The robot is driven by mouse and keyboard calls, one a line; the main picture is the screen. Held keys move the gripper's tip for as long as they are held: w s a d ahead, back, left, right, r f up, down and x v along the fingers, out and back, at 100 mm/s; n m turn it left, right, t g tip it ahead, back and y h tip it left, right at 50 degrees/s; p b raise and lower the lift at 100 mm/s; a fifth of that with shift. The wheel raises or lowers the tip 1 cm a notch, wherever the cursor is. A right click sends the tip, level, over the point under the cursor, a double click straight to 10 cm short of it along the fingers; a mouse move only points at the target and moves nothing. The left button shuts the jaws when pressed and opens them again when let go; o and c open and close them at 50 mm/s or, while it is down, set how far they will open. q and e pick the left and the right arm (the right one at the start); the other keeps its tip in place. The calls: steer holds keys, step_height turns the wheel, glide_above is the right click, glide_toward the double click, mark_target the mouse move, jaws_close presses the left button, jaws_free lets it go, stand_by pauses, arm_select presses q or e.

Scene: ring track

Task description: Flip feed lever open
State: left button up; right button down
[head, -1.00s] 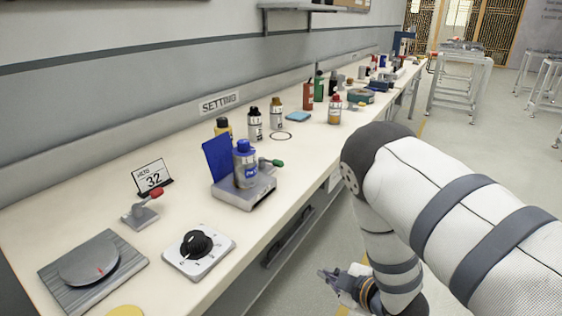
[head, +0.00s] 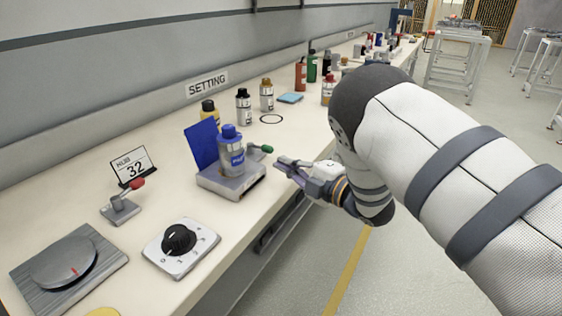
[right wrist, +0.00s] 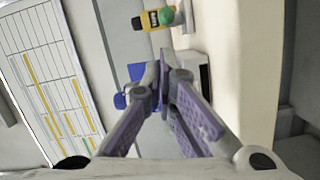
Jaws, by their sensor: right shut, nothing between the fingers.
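A lever with a green knob (head: 266,149) sticks out from the right side of a grey stand (head: 232,183) that holds a blue-capped bottle (head: 231,156). Another lever, with a red knob (head: 137,184), stands on a small grey base further left; no label shows which is the feed lever. My right gripper (head: 281,164) is shut and empty, just right of and slightly below the green knob in the head view. In the right wrist view its closed fingers (right wrist: 166,65) point towards the green knob (right wrist: 166,16), with a gap between. My left gripper is out of view.
A blue panel (head: 202,145) stands behind the bottle. Several bottles stand further back. The aisle floor (head: 300,275) is clear.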

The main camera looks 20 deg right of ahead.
steer(key=x, duration=0.3)
steer(key=b+x, duration=0.1)
steer(key=x, duration=0.2)
steer(key=shift+w+a+f, duration=0.15)
steer(key=shift+w+f, duration=0.05)
steer(key=shift+f, duration=0.05)
steer(key=shift+w+a+r, duration=0.15)
steer(key=shift+w+a, duration=0.1)
steer(key=shift+w, duration=0.3)
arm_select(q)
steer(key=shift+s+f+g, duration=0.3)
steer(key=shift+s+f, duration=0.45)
arm_select(e)
steer(key=shift+d, duration=0.1)
steer(key=shift+d+n+y, duration=0.3)
steer(key=shift+n+y, duration=0.1)
steer(key=shift+y, duration=0.2)
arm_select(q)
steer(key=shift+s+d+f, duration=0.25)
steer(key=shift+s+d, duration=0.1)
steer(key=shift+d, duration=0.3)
arm_select(e)
steer(key=shift+w+g, duration=0.1)
steer(key=shift+g, duration=0.2)
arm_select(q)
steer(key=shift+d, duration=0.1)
